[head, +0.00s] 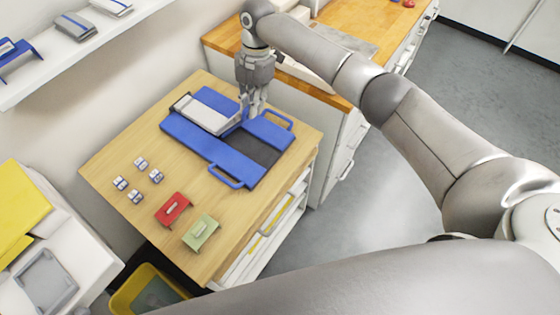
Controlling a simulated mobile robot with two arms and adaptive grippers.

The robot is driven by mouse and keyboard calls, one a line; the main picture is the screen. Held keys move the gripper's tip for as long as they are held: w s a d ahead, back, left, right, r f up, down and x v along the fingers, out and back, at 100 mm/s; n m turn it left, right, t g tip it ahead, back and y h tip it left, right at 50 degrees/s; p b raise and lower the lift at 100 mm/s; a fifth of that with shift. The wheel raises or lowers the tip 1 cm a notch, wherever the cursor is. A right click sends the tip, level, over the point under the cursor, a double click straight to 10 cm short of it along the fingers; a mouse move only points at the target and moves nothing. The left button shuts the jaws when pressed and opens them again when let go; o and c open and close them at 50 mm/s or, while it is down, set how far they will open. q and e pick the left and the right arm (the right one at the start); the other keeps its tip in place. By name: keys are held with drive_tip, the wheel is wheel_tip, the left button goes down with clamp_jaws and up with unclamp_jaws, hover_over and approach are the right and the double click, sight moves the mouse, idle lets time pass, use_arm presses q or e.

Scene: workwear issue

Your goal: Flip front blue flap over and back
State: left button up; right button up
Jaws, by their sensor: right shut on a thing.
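A blue folding board (234,161) with a dark grey middle section (259,150) lies on the wooden table. It has a loop handle (228,180) on the near edge and another (280,118) at the far right. A folded pale grey garment (208,116) lies on its left part, with blue panel showing on both sides. My right gripper (253,112) points down at the board's far side, next to the garment's right end. It is shut on what looks like a blue flap's edge; the fingers partly hide the grip. My left gripper is not in view.
Several small white-and-blue items (141,163), a red item (173,208) and a green item (201,232) lie at the table's near left. A wooden counter (225,36) stands behind. A yellow bin (140,290) is below the table. A wall shelf (120,25) is at upper left.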

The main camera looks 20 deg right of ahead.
drive_tip(key=shift+w+a+r+b, duration=0.35)
drive_tip(key=shift+w+a, duration=0.2)
drive_tip(key=shift+w, duration=0.15)
drive_tip(key=shift+w+a+r+b, duration=0.35)
drive_tip(key=shift+w+a, duration=0.2)
drive_tip(key=shift+w, duration=0.15)
drive_tip(key=shift+c, duration=0.3)
drive_tip(key=shift+o, duration=0.8)
drive_tip(key=w+a+b, duration=0.1)
drive_tip(key=b, duration=0.1)
drive_tip(key=w+a+r+b, duration=0.1)
drive_tip(key=w+b, duration=0.1)
drive_tip(key=shift+w+a+r, duration=0.15)
drive_tip(key=shift+w+a, duration=0.05)
drive_tip(key=shift+a, duration=0.1)
drive_tip(key=shift+w+a+r+b, duration=0.15)
drive_tip(key=shift+w+b, duration=0.05)
drive_tip(key=shift+b, duration=0.25)
drive_tip(key=shift+r, duration=0.1)
